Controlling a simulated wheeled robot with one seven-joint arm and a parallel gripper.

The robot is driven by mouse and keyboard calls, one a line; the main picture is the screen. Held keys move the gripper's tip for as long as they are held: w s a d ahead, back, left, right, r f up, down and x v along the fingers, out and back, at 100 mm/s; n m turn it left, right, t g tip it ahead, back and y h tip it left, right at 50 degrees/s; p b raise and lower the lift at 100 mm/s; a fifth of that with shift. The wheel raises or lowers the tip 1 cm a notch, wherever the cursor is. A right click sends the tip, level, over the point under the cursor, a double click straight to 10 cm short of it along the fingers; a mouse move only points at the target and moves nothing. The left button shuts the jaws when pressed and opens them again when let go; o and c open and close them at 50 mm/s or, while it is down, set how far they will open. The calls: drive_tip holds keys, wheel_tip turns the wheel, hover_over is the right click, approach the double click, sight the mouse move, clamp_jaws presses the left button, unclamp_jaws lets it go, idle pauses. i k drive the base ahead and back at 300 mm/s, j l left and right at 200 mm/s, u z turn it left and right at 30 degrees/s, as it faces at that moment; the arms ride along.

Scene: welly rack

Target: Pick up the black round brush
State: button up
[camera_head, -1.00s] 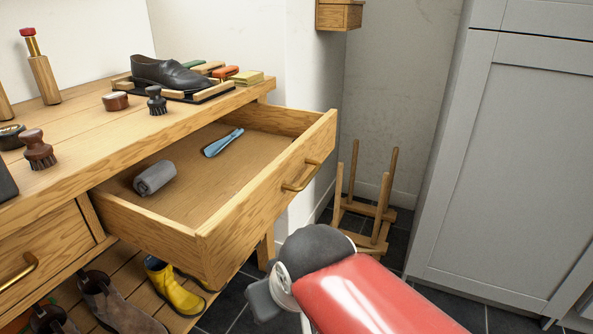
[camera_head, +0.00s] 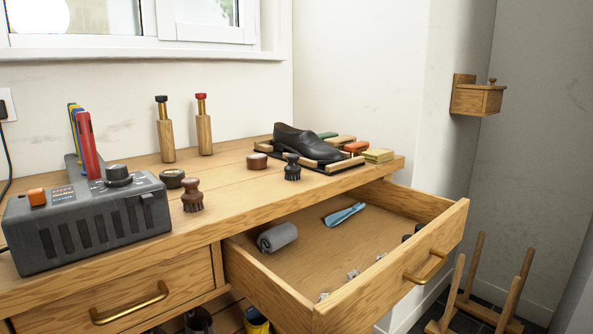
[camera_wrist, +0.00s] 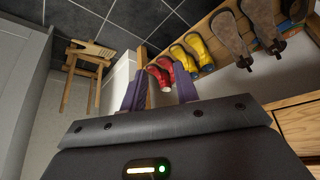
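The black round brush (camera_head: 292,167) stands upright on the wooden bench top, bristles down, near the front edge and just in front of the black shoe (camera_head: 305,143). A similar brown brush (camera_head: 192,195) stands to its left. My gripper (camera_wrist: 160,88) shows only in the wrist view, its two fingers apart with nothing between them. It is away from the brush, with boots and floor beyond it. The brush is not in the wrist view.
An open drawer (camera_head: 350,295) juts out below the brush, holding a grey roll (camera_head: 277,237) and a blue shoehorn (camera_head: 344,214). A brown tin (camera_head: 257,161) sits left of the brush. A grey machine (camera_head: 88,220) stands at left. An upturned stool (camera_head: 478,300) is at right.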

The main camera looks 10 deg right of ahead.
sight(292, 169)
drive_tip(key=i+l+u, duration=0.1)
drive_tip(key=l+u, duration=0.25)
drive_tip(key=l, duration=0.4)
drive_tip(key=l+u, duration=0.3)
drive_tip(key=l, duration=0.5)
